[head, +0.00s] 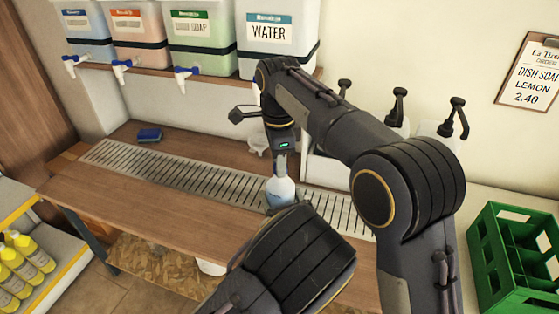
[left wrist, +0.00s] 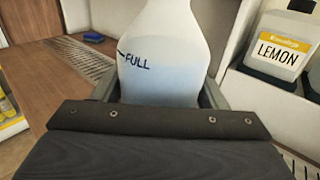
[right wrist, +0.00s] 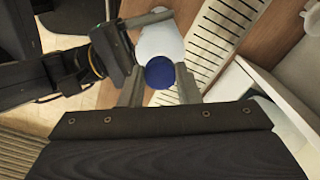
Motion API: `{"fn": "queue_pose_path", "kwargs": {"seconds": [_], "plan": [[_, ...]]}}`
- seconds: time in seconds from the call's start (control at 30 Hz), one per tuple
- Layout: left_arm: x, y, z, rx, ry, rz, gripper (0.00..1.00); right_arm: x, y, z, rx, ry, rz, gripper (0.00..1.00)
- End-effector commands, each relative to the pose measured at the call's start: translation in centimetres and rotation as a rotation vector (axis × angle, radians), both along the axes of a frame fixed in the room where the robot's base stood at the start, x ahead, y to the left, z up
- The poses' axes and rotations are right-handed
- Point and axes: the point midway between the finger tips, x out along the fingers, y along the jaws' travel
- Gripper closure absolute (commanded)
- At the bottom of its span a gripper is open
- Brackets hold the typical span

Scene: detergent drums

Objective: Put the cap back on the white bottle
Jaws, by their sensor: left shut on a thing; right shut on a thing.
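The white bottle (head: 279,191), marked FULL with bluish contents, stands upright over the slotted grate. My left gripper (left wrist: 158,93) is shut around its body, one finger on each side; the bottle shows up close in the left wrist view (left wrist: 165,45), its top out of frame. My right gripper (head: 281,168) points down right above the bottle. In the right wrist view it is shut on the blue cap (right wrist: 159,73), which lines up with the bottle (right wrist: 160,42) below. I cannot tell whether the cap touches the neck, which is hidden.
A metal drain grate (head: 165,172) runs along the wooden counter (head: 120,212). A blue sponge (head: 149,135) lies behind it. Drums with taps, one the WATER drum (head: 270,40), stand on the shelf above. Pump containers, one labelled LEMON (left wrist: 283,45), and a green crate (head: 515,258) are at the right.

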Motion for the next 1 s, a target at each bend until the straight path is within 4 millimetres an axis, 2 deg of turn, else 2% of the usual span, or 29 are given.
{"fn": "queue_pose_path", "kwargs": {"seconds": [0.1,0.2,0.3,0.57,0.6,0.77,1.0], "plan": [[-0.04,0.0,-0.03,0.0,0.0,0.0,0.98,0.16,0.02,0.02,-0.002,-0.004,-0.257,0.91],[-0.04,0.0,-0.02,0.0,0.0,0.0,0.98,0.22,0.02,0.01,0.0,-0.004,-0.4,0.91],[-0.04,0.0,-0.03,0.0,0.0,0.0,0.98,0.24,0.04,0.03,0.001,-0.004,-0.468,0.91],[-0.05,-0.02,-0.03,0.001,0.0,0.0,0.98,0.26,0.03,0.05,0.002,-0.005,-0.479,0.91],[-0.06,-0.02,-0.02,0.001,0.0,0.0,0.98,0.26,0.03,0.05,0.002,-0.005,-0.478,0.69],[-0.05,-0.02,-0.03,0.001,0.0,0.0,0.98,0.24,0.02,0.04,0.002,-0.004,-0.477,0.49],[-0.04,-0.01,-0.03,0.001,0.001,0.0,0.98,0.21,0.0,0.04,0.001,-0.002,-0.477,0.49]]}}
